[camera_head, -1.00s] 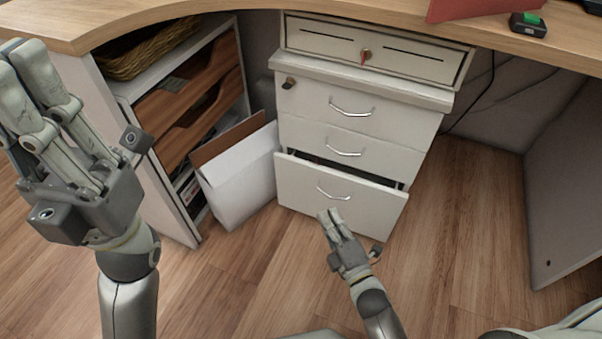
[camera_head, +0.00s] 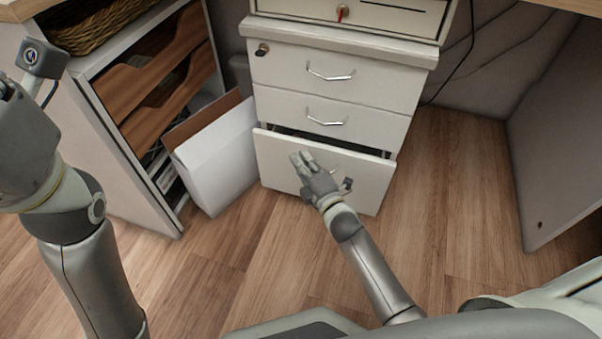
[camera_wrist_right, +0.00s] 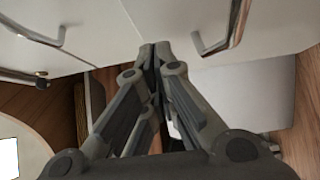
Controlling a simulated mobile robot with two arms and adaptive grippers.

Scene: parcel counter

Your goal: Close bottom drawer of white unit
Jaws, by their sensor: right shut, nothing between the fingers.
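The white drawer unit (camera_head: 335,103) stands under the counter. Its bottom drawer (camera_head: 357,185) is partly open, with a dark gap along its top edge. The two drawers above it look shut.
A white box (camera_head: 218,158) stands on the floor just left of the drawer unit. Left of it is a shelf with wooden trays (camera_head: 165,98) and a wicker basket (camera_head: 95,22). The wood floor at right is clear up to a grey panel (camera_head: 560,150).

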